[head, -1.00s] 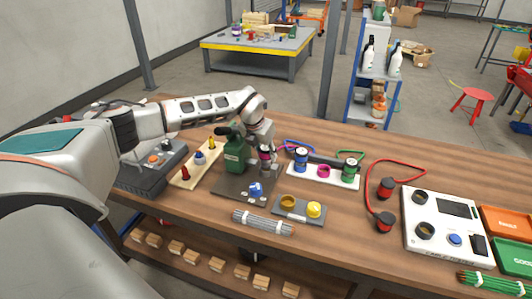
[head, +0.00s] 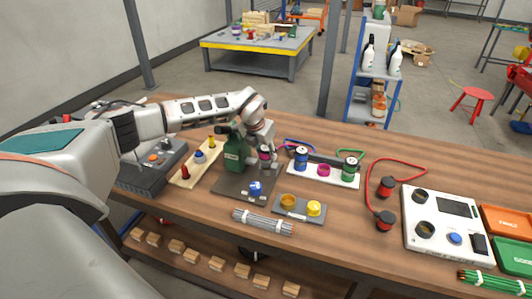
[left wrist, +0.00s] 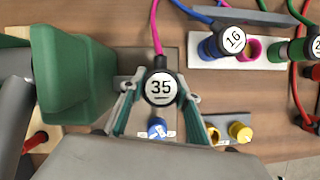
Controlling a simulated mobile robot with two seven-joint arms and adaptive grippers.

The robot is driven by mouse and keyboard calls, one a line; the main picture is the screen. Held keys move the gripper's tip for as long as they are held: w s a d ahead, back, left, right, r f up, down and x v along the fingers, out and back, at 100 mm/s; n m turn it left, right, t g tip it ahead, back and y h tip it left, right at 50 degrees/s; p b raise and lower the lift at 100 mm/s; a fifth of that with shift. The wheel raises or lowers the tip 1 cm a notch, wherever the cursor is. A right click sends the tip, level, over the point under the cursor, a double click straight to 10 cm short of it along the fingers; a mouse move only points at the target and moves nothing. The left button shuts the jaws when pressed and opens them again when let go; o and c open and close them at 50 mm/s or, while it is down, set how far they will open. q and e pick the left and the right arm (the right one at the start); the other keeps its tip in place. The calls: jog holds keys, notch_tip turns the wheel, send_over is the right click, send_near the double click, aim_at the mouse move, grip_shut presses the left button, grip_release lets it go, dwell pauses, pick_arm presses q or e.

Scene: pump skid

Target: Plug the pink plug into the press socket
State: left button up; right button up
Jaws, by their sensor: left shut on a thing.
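My left gripper (left wrist: 161,106) is shut on the pink plug (left wrist: 161,88), which has a round black-and-white cap marked 35 and a pink cable running away at the top of the left wrist view. In the head view the plug (head: 265,152) is just right of the green press (head: 234,153), over its dark base plate (head: 232,186). The press also fills the left of the left wrist view (left wrist: 75,75). I cannot make out the press socket; the plug and gripper may hide it. Whether the plug touches anything below is unclear. My right gripper is not in view.
A blue part (head: 256,188) sits on the plate's front. To the right, a white rack (head: 335,178) holds blue and green plugs and an empty pink socket (head: 323,170). A grey block (head: 290,211) with orange and yellow parts and a rod bundle (head: 263,223) lie in front.

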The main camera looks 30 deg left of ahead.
pick_arm(q)
jog(key=shift+f+b, duration=0.8)
jog(key=shift+f, duration=0.65)
jog(key=o, duration=1.3)
jog(key=v, duration=1.2)
